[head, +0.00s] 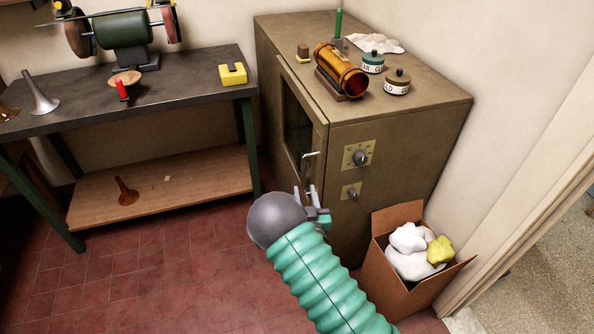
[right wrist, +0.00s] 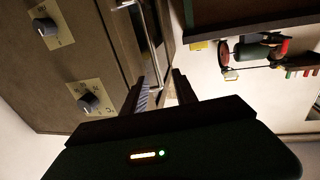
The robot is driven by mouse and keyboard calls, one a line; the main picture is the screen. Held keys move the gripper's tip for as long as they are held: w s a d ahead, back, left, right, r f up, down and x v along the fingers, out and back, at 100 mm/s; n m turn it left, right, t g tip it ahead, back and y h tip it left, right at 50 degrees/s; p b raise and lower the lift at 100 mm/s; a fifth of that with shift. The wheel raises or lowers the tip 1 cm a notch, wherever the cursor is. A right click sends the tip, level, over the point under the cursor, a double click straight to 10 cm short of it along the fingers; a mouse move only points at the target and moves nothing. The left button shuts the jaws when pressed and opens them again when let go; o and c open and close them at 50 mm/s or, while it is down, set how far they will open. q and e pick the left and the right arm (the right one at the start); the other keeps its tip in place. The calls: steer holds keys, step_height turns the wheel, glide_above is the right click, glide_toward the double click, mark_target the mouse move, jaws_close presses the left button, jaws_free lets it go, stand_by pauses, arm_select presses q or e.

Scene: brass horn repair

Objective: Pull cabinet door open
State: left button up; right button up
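The olive-brown cabinet (head: 400,115) stands against the back wall. Its door (head: 304,105), with a dark window, is on the left-facing side and looks closed. A bent metal door handle (head: 309,156) is near the door's front edge. My right gripper (head: 305,192) is just below the handle in the head view, with its two fingers apart. In the right wrist view the handle bar (right wrist: 151,45) runs down toward the gap between the open fingers (right wrist: 161,88). Whether the lower bar lies between the fingertips is hard to tell. My left gripper is not in view.
Two dials (head: 359,156) are on the cabinet front. A horn part (head: 342,70) and jars (head: 397,82) stand on top. A cardboard box (head: 385,275) of rags is at right. A workbench (head: 150,100) stands at left. Red floor before the door is clear.

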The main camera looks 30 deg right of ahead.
mark_target(303, 173)
steer(key=x, duration=0.7)
steer(key=d+x, duration=0.1)
steer(key=x, duration=0.2)
steer(key=shift+d+f+b, duration=0.1)
steer(key=shift+f+b, duration=0.25)
steer(key=shift+w+a+r, duration=0.1)
steer(key=shift+a+r, duration=0.05)
steer(key=shift+a, duration=0.15)
steer(key=shift+d, duration=0.25)
jaws_close()
